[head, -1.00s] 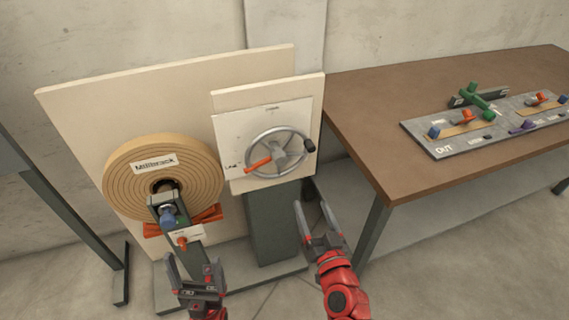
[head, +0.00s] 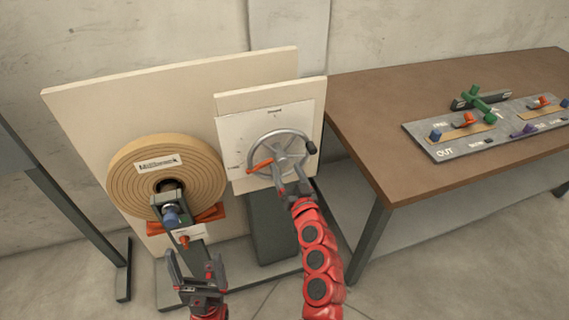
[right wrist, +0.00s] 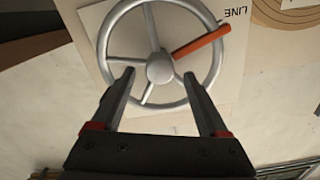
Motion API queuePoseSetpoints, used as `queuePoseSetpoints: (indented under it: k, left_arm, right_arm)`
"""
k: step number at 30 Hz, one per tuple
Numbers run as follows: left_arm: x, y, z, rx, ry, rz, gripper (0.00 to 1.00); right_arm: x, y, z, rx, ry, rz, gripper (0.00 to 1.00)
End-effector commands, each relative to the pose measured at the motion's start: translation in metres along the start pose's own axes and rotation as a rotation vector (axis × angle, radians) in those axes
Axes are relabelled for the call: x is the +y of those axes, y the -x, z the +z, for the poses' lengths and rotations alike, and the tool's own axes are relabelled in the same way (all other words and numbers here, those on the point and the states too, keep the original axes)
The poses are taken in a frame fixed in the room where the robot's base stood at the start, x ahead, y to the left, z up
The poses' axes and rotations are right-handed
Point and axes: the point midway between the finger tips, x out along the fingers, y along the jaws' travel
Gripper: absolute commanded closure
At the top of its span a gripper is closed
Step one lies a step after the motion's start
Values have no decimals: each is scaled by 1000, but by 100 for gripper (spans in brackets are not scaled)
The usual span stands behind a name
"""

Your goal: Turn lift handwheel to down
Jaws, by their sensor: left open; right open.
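The lift handwheel (head: 262,147) is a grey spoked wheel on a white plate (head: 238,128), with an orange pointer (head: 260,166) aimed to the lower left and a dark knob (head: 311,148) at its right rim. My right gripper (head: 288,182) is open in front of the wheel's lower part. In the right wrist view the open fingers (right wrist: 158,82) stand either side of the wheel's lower spokes, below the hub (right wrist: 160,68); contact cannot be told. The orange pointer (right wrist: 203,40) shows there beside the word LINE. My left gripper (head: 193,265) is open and empty, low in front of the roll.
A tan spiral roll (head: 125,185) with a blue knob (head: 171,214) is at the left on a cream board (head: 90,110). A brown table (head: 372,130) stands at the right, bearing a grey panel (head: 450,152) with coloured levers. Floor is clear between.

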Motion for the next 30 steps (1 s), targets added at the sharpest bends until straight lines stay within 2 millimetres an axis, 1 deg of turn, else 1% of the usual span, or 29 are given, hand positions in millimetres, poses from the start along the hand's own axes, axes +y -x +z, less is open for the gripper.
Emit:
queuePoseSetpoints:
  k: [1, 3, 6, 10, 17, 18, 23, 27, 30]
  left_arm:
    - [0, -1, 0, 0, 0, 0, 12]
    - [0, -2, 0, 0, 0, 0, 12]
    - [0, -2, 0, 0, 0, 0, 12]
    - [0, -3, 0, 0, 0, 0, 12]
    - [0, -2, 0, 0, 0, 0, 12]
    - [0, -2, 0, 0, 0, 0, 12]
    - [0, -2, 0, 0, 0, 0, 12]
    - [0, -2, 0, 0, 0, 0, 12]
    - [0, -2, 0, 0, 0, 0, 12]
  right_arm:
    - [0, -7, -2, 3, 0, 0, 22]
    - [0, -14, -1, 1, -1, -1, 22]
    - [0, -20, -1, 0, -1, -1, 22]
    - [0, -23, 0, 0, -1, 0, 22]
    - [0, -23, 0, 0, -1, 0, 22]
    - [0, -23, 0, 0, -1, 0, 30]
    - [0, -23, 0, 0, -1, 0, 58]
    - [0, -23, 0, 1, 0, 0, 84]
    - [0, -23, 0, 1, 0, 0, 100]
